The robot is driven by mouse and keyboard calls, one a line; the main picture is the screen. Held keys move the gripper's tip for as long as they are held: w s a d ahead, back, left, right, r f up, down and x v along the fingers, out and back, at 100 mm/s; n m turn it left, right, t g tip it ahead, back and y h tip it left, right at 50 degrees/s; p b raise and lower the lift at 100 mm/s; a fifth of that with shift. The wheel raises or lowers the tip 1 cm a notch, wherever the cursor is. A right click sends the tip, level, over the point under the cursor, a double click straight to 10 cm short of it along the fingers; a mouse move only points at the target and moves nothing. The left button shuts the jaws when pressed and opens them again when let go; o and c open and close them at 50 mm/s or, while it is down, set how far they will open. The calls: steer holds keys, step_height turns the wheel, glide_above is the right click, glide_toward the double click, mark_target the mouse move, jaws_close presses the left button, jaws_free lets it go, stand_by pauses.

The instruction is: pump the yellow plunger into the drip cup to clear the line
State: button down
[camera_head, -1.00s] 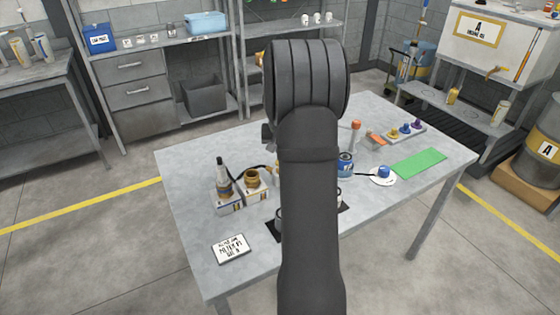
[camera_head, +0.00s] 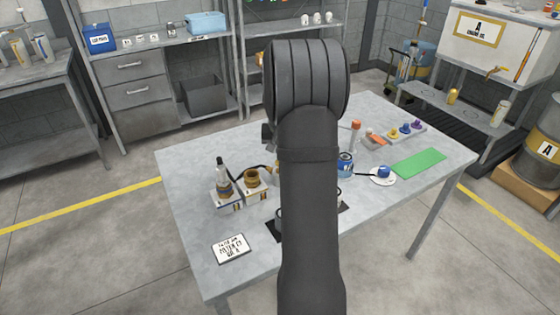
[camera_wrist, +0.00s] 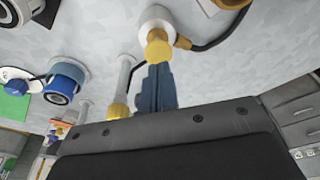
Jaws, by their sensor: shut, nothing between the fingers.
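In the wrist view the yellow plunger (camera_wrist: 158,48) is a knob on top of a pale round body (camera_wrist: 157,18), with a dark hose leading off to the right. My gripper (camera_wrist: 157,68) shows as two dark blue fingers held together, with nothing between them. Its tips are right at the plunger's edge; I cannot tell whether they touch it. In the head view my own arm hides the plunger and the gripper. I cannot identify the drip cup for certain in either view.
A yellow-topped pale post (camera_wrist: 118,108) stands left of the fingers. Farther left is a blue jar (camera_wrist: 66,80). In the head view, a bottle (camera_head: 223,178) and an amber jar (camera_head: 252,178) stand left of my arm, with a sign (camera_head: 232,248) in front. A green mat (camera_head: 419,162) lies right.

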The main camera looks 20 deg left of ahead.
steer(key=shift+f, duration=1.9)
steer(key=shift+r, duration=3.85)
steer(key=shift+f, duration=2)
